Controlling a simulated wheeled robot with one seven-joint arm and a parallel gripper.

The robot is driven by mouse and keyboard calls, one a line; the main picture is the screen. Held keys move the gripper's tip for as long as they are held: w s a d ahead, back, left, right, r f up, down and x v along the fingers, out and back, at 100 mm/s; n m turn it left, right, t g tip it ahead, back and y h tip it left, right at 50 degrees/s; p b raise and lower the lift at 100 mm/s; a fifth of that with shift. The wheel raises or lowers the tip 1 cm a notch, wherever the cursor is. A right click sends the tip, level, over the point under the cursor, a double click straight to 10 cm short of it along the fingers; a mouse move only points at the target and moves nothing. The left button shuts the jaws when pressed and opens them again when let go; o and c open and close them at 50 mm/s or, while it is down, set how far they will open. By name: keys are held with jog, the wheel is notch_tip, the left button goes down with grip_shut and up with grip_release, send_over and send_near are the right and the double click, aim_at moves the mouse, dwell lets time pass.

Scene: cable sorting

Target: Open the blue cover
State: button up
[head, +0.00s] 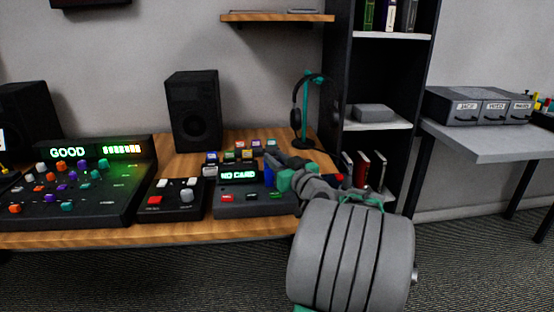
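A small blue piece (268,175), which may be the blue cover, shows at the right end of a dark device (240,200) with a lit "NO CARD" display. My gripper (276,178) is at this end of the device, right beside the blue piece. The wrist and arm come in from the lower right and hide the device's right side. The fingertips are small and partly hidden, so I cannot tell whether they are open or shut, or whether they touch the blue piece.
A small control box (171,199) and a mixer (75,190) with a "GOOD" display stand to the left. Several coloured blocks (240,150) sit behind the device. A speaker (194,110) and a headphone stand (306,110) are further back. A shelf unit (340,70) rises at the right.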

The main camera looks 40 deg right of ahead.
grip_shut()
dwell(0.9)
jog(key=shift+d, duration=0.15)
jog(key=shift+r, duration=0.15)
